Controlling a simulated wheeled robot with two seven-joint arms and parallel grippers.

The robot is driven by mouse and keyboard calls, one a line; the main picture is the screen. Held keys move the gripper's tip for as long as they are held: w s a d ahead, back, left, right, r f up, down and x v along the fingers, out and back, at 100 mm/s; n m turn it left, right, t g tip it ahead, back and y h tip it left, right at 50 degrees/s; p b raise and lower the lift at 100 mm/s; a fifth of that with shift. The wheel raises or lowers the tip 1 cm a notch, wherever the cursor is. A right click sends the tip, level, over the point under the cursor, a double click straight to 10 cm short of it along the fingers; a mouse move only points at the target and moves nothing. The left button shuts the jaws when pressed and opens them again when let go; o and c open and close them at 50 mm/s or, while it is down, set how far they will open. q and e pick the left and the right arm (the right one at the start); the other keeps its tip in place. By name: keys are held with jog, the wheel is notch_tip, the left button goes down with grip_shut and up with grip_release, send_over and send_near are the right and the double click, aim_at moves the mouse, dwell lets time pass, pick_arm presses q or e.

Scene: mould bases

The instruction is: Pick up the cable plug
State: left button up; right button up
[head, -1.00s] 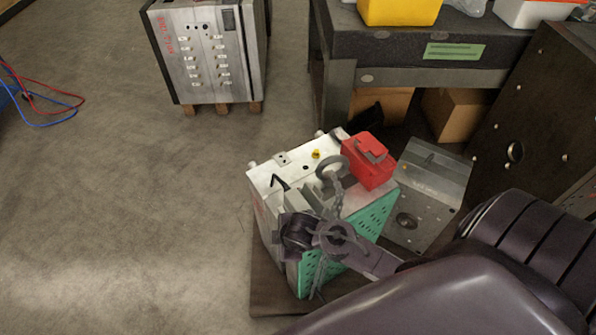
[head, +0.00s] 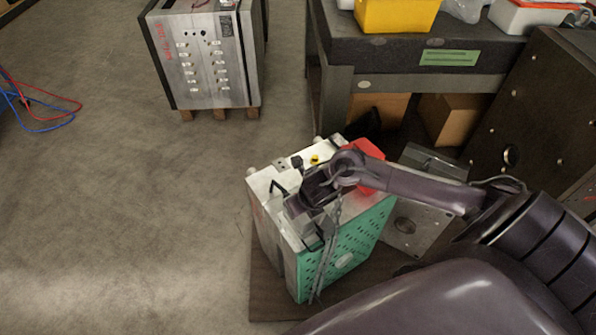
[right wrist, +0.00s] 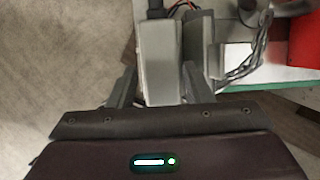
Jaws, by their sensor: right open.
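A grey block, which looks like the cable plug (right wrist: 160,45), sits at the near left edge of the white-topped mould base (head: 268,183). In the right wrist view it lies between the two fingers of my right gripper (right wrist: 160,78), which is open around it. I cannot tell whether either finger touches it. In the head view my right gripper (head: 298,210) is over this edge of the base, and the wrist hides most of the plug. My left gripper is not in view.
A chain (head: 330,240) hangs beside my right wrist, down the green perforated side (head: 350,240). A red box (head: 370,152) sits behind my forearm. A grey plate (head: 408,225) and a dark workbench (head: 400,45) stand nearby.

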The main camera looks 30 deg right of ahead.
jog(key=x, duration=0.4)
jog(key=shift+w+f, duration=0.1)
jog(key=shift+f, duration=0.05)
jog(key=shift+f+b, duration=0.25)
jog(key=shift+b, duration=0.1)
jog(key=shift+c, duration=0.3)
jog(key=c, duration=0.7)
jog(key=shift+c, duration=0.9)
jog(key=shift+r, duration=0.15)
